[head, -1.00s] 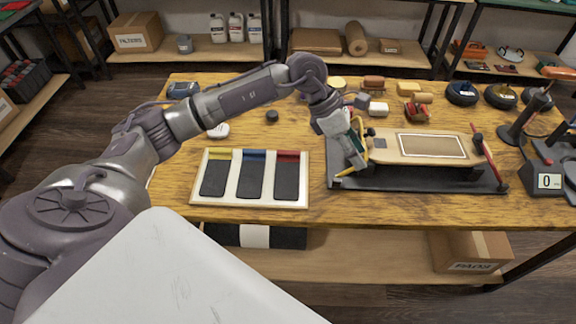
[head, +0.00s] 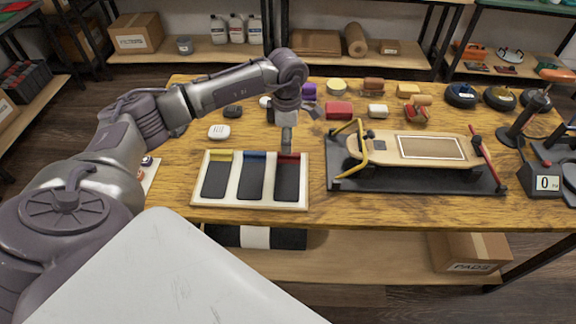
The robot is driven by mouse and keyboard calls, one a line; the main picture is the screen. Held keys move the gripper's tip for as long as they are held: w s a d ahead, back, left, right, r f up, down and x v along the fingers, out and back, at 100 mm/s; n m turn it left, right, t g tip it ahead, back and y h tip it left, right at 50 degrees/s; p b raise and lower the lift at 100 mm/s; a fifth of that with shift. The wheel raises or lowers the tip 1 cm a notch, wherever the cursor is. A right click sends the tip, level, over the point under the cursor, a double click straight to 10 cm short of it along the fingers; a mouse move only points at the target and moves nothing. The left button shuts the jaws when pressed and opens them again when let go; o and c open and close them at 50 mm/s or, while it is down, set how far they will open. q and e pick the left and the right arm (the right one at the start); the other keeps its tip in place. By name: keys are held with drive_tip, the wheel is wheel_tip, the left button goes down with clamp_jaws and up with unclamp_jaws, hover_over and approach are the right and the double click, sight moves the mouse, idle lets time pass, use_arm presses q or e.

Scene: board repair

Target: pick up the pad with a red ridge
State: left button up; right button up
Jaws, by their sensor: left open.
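The pad with a red ridge (head: 287,182) is dark grey and lies in the right slot of a pale wooden tray (head: 232,203). Its red ridge runs along the far edge. Beside it lie a pad with a blue ridge (head: 251,179) in the middle slot and one with a yellow ridge (head: 216,177) in the left slot. My left gripper (head: 287,150) points down over the red ridge and hides part of it. It is open; I cannot tell whether its fingers touch the ridge. My right gripper is not in view.
A skateboard deck (head: 385,146) with a yellow clamp stands on a black base (head: 420,183) right of the tray. Several small blocks and tape rolls stand along the back of the table. A digital display (head: 546,183) is at the right.

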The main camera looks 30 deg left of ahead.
sight(288, 175)
use_arm(q)
wheel_tip(288, 175, down, 5)
drive_tip(key=shift+w+d+p, duration=0.15)
drive_tip(key=shift+p, duration=0.3)
clamp_jaws()
